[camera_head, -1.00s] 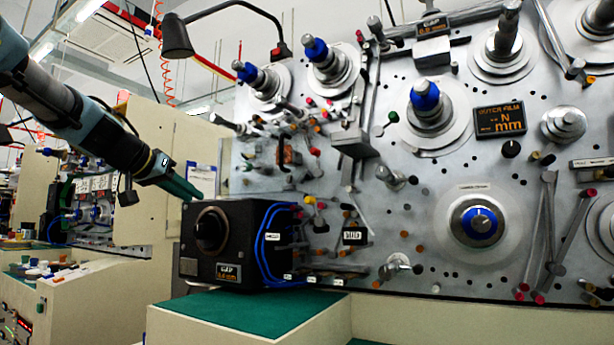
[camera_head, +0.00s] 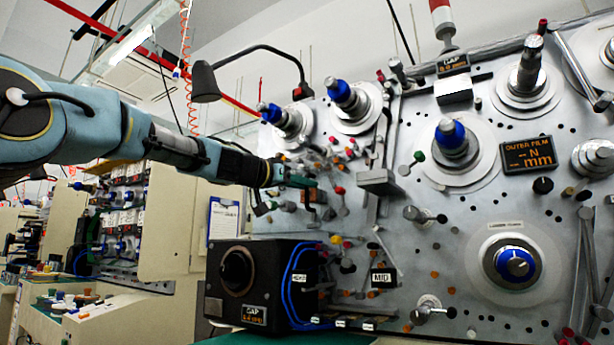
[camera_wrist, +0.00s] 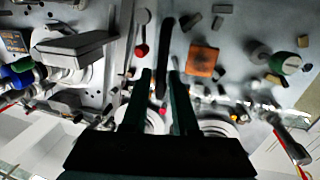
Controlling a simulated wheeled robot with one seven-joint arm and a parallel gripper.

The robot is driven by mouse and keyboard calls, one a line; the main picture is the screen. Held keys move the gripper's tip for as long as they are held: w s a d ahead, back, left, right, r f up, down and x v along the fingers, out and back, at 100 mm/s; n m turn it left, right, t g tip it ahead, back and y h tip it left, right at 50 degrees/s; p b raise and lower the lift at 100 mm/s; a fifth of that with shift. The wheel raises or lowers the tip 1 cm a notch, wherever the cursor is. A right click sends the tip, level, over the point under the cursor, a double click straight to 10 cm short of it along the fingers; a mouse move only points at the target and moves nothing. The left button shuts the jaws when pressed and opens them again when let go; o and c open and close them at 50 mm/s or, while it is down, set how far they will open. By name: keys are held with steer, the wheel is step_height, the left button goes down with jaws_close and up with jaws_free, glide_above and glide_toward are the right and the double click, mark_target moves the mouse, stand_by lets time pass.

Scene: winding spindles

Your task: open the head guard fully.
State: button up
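My gripper (camera_head: 302,182) is at the upper left part of the metal machine panel (camera_head: 455,255), above the black box. In the wrist view its two dark green fingers (camera_wrist: 161,74) stand apart with a gap between them. A dark narrow bar (camera_wrist: 166,45) runs in line with this gap, with space visible on either side; I cannot tell its depth or whether it touches. An orange block (camera_wrist: 202,60) is just right of the fingers. I cannot tell for sure which part is the head guard.
A black box (camera_head: 237,272) with a round knob and blue cables stands below my gripper. A grey block (camera_head: 378,182) juts out to the right. Blue-capped spindles (camera_head: 348,97) and a black lamp (camera_head: 204,82) are above. Several small pins and knobs crowd the panel.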

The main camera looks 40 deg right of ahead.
steer(key=shift+d, duration=0.6)
jaws_close()
stand_by(1.1)
